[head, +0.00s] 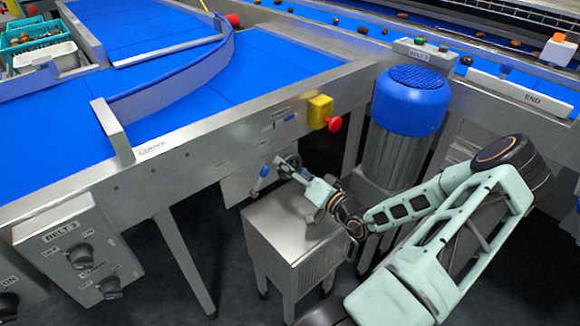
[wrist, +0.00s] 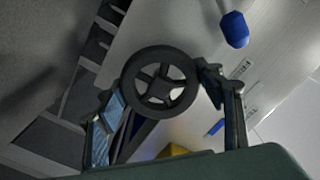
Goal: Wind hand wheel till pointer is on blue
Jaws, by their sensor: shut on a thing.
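The hand wheel (head: 291,160) is dark and spoked, on the grey panel under the belt's side rail. In the wrist view the wheel (wrist: 160,88) faces me between my fingers. My gripper (head: 298,172) reaches it from the lower right and is shut on its rim, one finger each side; in the wrist view my gripper (wrist: 163,90) spans the wheel. A small slot plate (head: 285,118) with a bit of blue sits on the rail above; a blue strip (wrist: 215,127) also shows in the wrist view. I cannot make out the pointer or which colour it is on.
A blue-knobbed lever (head: 262,174) is left of the wheel; its knob (wrist: 234,29) shows in the wrist view. A yellow box with a red button (head: 322,114) is above right. A steel cabinet (head: 292,235) stands below, a blue-topped motor (head: 411,100) to the right.

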